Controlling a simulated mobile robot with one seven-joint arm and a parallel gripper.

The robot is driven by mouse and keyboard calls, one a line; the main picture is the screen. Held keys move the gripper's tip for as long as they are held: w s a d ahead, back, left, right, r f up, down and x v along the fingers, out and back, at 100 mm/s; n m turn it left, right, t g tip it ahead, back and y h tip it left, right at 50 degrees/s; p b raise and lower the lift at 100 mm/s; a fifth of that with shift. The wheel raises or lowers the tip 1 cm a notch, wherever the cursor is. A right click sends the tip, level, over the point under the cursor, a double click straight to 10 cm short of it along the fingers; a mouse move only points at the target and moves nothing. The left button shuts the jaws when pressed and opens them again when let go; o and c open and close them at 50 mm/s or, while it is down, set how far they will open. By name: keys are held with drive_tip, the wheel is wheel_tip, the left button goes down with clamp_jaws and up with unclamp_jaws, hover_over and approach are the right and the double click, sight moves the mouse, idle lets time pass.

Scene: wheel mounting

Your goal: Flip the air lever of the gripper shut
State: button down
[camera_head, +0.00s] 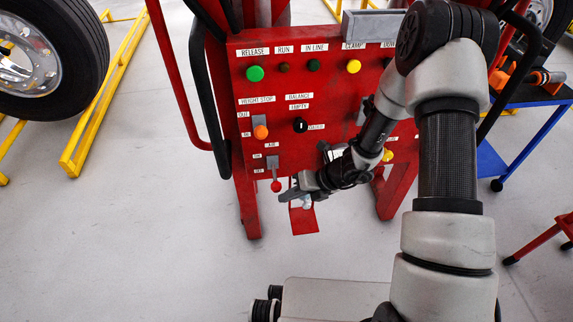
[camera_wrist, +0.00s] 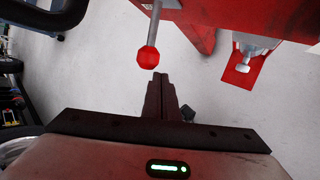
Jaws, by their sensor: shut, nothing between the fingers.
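The air lever (camera_head: 275,176) is a thin metal stem with a red ball at its lower end, on the lower left of the red control panel (camera_head: 330,85). It points downward, below a small "AIR" label. In the wrist view the lever's red ball (camera_wrist: 148,57) hangs just beyond my fingertips, near the picture's middle. My gripper (camera_head: 287,196) is just below and right of the ball in the head view. In the wrist view my gripper (camera_wrist: 161,80) has its fingers together, with nothing between them. I see a gap between fingertips and ball in the wrist view.
An orange knob (camera_head: 261,132) and a black dial (camera_head: 299,125) sit above the lever. A red foot plate (camera_wrist: 243,72) is at the right in the wrist view. A large wheel (camera_head: 50,45) stands at the left.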

drive_tip(key=shift+r+p, duration=0.75)
drive_tip(key=shift+r, duration=0.05)
drive_tip(key=s+d+r+p, duration=0.4)
drive_tip(key=s+d+r, duration=0.2)
drive_tip(key=d, duration=0.4)
drive_tip(key=shift+s+d+r, duration=0.2)
drive_tip(key=shift+s, duration=0.3)
